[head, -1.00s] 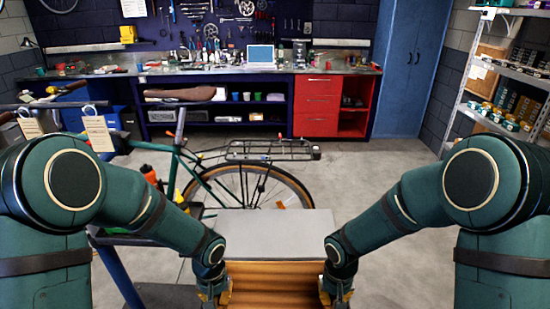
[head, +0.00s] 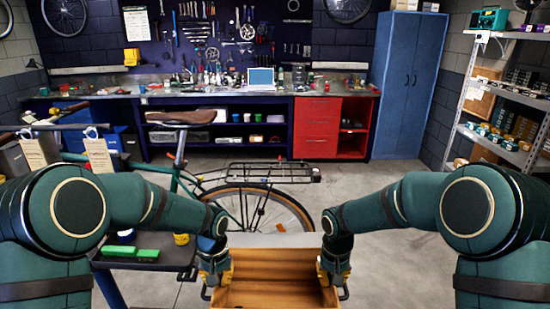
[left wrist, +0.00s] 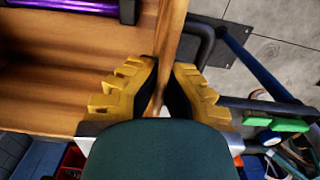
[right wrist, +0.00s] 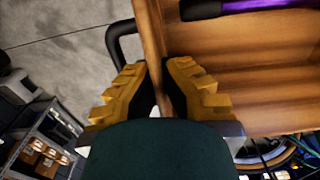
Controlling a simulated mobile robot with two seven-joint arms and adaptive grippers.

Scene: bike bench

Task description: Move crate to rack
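The wooden crate (head: 275,268) is at the bottom middle of the head view, open at the top, its near part cut off. My left gripper (head: 215,272) is shut on its left wall and my right gripper (head: 335,272) on its right wall. Both wrist views show a wall between yellow fingers. A purple bar with black ends (left wrist: 85,5) lies in the crate; it also shows in the right wrist view (right wrist: 260,4). The bicycle's black rear rack (head: 270,172) is beyond the crate, over the wheel, and looks empty.
A grey surface (head: 275,240) shows just behind the crate. A dark tray (head: 150,262) with green blocks stands left. The bicycle (head: 180,170) stands ahead, a workbench (head: 210,90) at the back, metal shelving (head: 500,140) at right. The floor right of the bicycle is clear.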

